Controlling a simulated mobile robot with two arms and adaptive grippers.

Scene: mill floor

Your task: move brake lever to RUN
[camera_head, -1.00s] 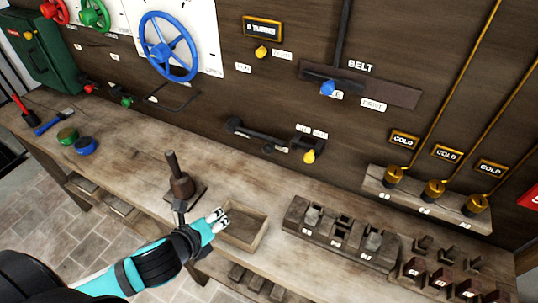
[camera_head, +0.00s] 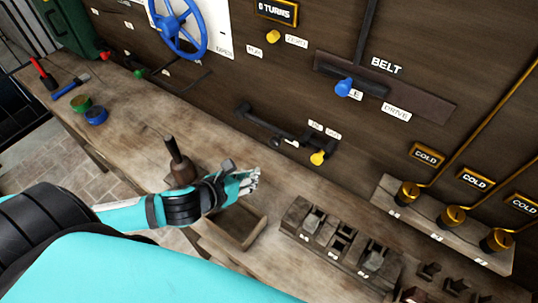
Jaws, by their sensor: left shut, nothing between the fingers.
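No label reading RUN or BRAKE is legible, so I cannot tell for sure which handle is the brake lever. A dark lever bar (camera_head: 262,122) with a mount stands out low on the wall. A yellow knob (camera_head: 318,157) sits at its right, under two small labels too blurred to read. My left gripper (camera_head: 254,180) is shut and empty. In the picture it is over the bench, below and left of the yellow knob and apart from it. My right gripper is not in view.
A wooden mallet-like tool (camera_head: 180,165) stands behind my left wrist. An open wooden box (camera_head: 262,222) is below the gripper. A slotted block (camera_head: 312,246) is to the right. A blue knob (camera_head: 343,87) of the BELT slider and a blue wheel (camera_head: 205,45) are higher up.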

